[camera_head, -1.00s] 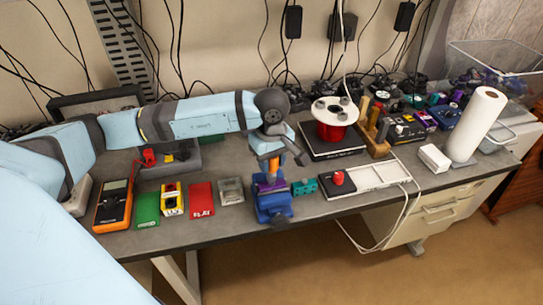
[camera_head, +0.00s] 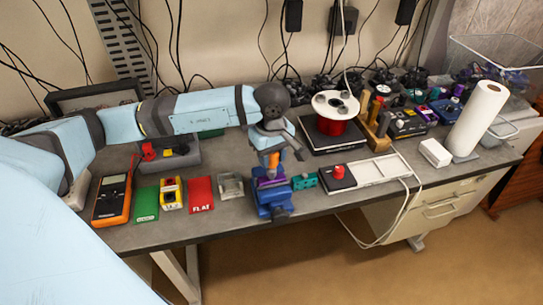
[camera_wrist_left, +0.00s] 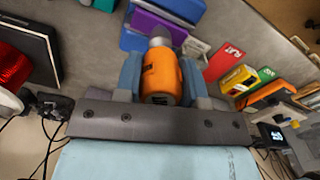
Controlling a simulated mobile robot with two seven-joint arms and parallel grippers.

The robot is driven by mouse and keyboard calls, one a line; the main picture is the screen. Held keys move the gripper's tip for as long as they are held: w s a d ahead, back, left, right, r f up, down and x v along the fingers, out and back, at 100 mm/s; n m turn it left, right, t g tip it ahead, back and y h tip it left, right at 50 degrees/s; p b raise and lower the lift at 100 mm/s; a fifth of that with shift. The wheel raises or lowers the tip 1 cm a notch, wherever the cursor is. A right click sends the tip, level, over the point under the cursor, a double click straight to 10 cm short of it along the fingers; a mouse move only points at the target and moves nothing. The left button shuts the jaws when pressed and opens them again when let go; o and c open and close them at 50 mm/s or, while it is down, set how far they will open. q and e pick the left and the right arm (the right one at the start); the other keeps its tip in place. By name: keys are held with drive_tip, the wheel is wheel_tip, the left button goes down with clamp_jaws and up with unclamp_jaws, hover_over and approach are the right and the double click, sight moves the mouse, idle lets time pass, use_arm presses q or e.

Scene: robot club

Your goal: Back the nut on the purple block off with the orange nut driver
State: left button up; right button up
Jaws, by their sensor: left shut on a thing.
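The orange nut driver (camera_head: 273,161) stands upright over the purple block (camera_head: 268,181), which is held in a blue vise (camera_head: 276,205) near the bench's front edge. My left gripper (camera_wrist_left: 162,80) is shut on the driver's orange handle (camera_wrist_left: 161,77), one finger on each side. In the left wrist view the driver's silver shaft end (camera_wrist_left: 160,37) reaches to the purple block (camera_wrist_left: 150,25). The nut is hidden by the driver's end, so I cannot tell whether the socket is seated on it. My right gripper is not in view.
A teal block (camera_head: 304,181) sits close right of the vise. A black-and-white tray with a red knob (camera_head: 338,172) lies further right. A red FLAT box (camera_head: 201,194), yellow box (camera_head: 171,194) and orange multimeter (camera_head: 112,198) stand left. A spool (camera_head: 334,106) is behind.

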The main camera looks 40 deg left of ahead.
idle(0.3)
use_arm(q)
drive_tip(key=shift+f+b, duration=0.1)
drive_tip(key=shift+b, duration=0.3)
idle(0.3)
drive_tip(key=shift+f+b, duration=0.6)
drive_tip(key=shift+b, duration=1.15)
idle(1.5)
drive_tip(key=o, duration=0.9)
drive_tip(key=shift+r, duration=0.1)
